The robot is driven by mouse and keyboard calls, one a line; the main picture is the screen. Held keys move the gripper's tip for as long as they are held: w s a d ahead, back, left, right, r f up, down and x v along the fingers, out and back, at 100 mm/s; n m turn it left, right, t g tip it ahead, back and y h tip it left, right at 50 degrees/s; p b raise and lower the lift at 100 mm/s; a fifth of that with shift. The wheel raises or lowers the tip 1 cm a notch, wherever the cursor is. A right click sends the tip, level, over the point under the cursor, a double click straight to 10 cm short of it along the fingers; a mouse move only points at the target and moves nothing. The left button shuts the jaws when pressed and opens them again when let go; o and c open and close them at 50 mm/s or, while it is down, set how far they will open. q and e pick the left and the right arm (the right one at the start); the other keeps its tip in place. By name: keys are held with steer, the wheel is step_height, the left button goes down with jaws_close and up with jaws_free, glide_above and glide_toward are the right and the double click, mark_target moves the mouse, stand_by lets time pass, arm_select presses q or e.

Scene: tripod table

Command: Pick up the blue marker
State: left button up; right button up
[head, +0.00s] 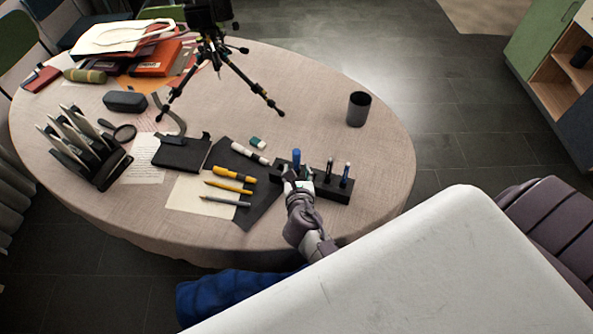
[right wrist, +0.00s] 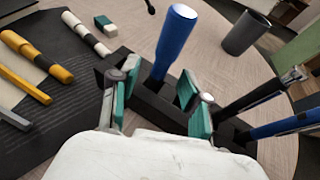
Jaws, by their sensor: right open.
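The blue marker (head: 296,157) stands upright in a black pen holder (head: 336,191) near the front right of the table. In the right wrist view the marker (right wrist: 176,38) rises from the holder (right wrist: 158,105), its lower end sunk in a slot. My right gripper (head: 296,183) is at the holder's left end. In the right wrist view its green-padded fingers (right wrist: 157,92) are apart, one on each side of the marker's lower part. Contact with the marker cannot be made out. My left gripper is not in view.
Two slimmer pens (head: 337,172) stand in the same holder, to the right. Yellow and grey pens (head: 228,187) lie left on paper and a dark mat. A dark cup (head: 358,108) stands behind right. A tripod (head: 222,60) stands at the back. The table's right side is mostly clear.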

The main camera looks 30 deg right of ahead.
mark_target(297, 167)
steer(key=b+x, duration=0.1)
steer(key=x, duration=0.2)
steer(key=shift+w+f, duration=0.1)
steer(key=shift+w, duration=0.15)
steer(key=shift+s, duration=0.1)
steer(key=shift+c, duration=0.3)
jaws_close()
